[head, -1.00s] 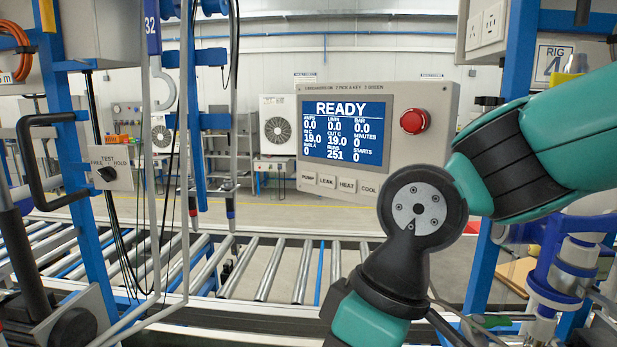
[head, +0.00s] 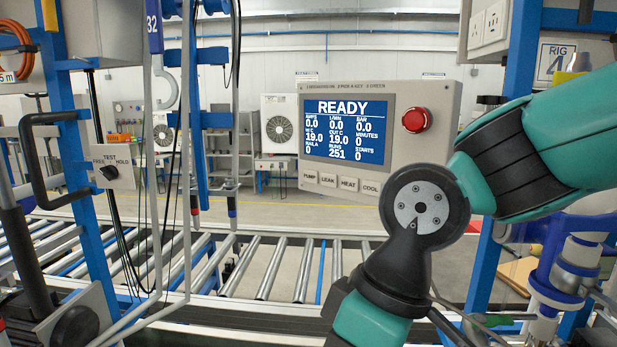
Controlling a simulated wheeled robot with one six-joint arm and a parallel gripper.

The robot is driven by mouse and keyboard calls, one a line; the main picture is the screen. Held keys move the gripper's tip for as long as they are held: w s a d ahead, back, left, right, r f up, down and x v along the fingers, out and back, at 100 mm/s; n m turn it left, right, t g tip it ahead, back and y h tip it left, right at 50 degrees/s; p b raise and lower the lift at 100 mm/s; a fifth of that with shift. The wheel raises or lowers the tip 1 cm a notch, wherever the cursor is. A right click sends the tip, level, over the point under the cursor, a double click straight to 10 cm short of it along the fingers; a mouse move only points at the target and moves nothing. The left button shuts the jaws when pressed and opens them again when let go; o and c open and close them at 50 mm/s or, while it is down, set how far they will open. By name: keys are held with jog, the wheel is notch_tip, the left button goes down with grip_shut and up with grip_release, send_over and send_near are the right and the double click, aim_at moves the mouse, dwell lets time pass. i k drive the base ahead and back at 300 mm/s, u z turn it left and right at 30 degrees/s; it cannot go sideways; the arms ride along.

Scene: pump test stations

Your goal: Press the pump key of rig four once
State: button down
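The rig's control panel (head: 425,95) hangs in the middle of the head view. Its blue screen (head: 345,128) reads READY, with zeros for several values, RUNS 251 and STARTS 0. Below the screen is a row of keys: the PUMP key (head: 309,174) at the far left, then LEAK (head: 327,179), HEAT (head: 348,184) and COOL (head: 370,188). A sign with RIG and a partly hidden 4 (head: 555,62) is at the upper right. My arm crosses the right side, in front of the panel's lower right corner. My gripper is out of the picture.
A red stop button (head: 415,120) sits on the panel's right. A roller conveyor (head: 265,268) runs below. At left are a TEST switch plate (head: 112,167), a black handle (head: 45,150) and hanging cables. Blue posts stand on both sides.

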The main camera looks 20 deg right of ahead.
aim_at(310, 175)
jog(key=k, duration=0.5)
jog(key=u, duration=2.1)
jog(key=i, duration=1.4)
jog(key=z, duration=2)
